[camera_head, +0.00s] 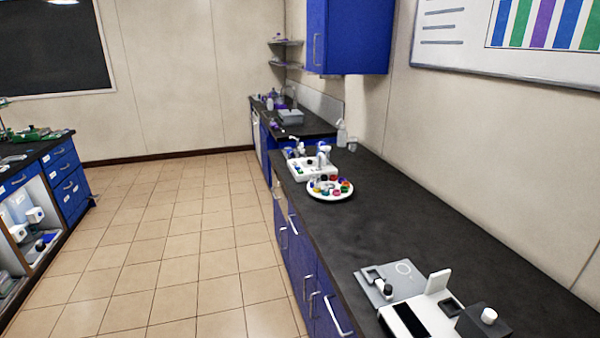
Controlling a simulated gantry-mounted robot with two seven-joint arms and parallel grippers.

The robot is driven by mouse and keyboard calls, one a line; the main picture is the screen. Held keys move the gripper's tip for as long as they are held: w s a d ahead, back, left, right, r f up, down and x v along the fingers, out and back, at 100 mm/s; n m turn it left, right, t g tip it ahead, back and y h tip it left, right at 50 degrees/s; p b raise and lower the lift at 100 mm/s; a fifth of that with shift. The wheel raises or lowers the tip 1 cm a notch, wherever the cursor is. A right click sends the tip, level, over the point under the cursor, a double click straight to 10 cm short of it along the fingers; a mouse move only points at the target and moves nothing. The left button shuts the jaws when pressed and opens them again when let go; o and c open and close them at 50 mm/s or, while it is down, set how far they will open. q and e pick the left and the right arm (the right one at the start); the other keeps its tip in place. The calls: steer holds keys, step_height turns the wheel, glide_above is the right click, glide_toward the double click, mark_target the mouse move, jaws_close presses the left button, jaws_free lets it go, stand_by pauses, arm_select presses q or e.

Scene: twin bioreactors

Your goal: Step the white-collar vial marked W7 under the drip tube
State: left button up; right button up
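A round white tray (331,195) stands on the dark bench, right of the picture's middle. It holds several small vials with coloured tops, among them red, green, yellow and dark ones. They are too small for me to read any marking, so I cannot tell which is W7 or pick out a white collar. A white apparatus (311,167) with upright parts stands just behind the tray and partly overlaps it in the view. I cannot make out a drip tube for certain. Neither of my grippers is in view.
A grey plate device (388,288) and a white-and-black device (437,312) stand at the bench's near end. The dark bench top (420,220) between them and the tray is clear. A blue wall cabinet (347,37) hangs above. Tiled floor (180,250) lies open to the left.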

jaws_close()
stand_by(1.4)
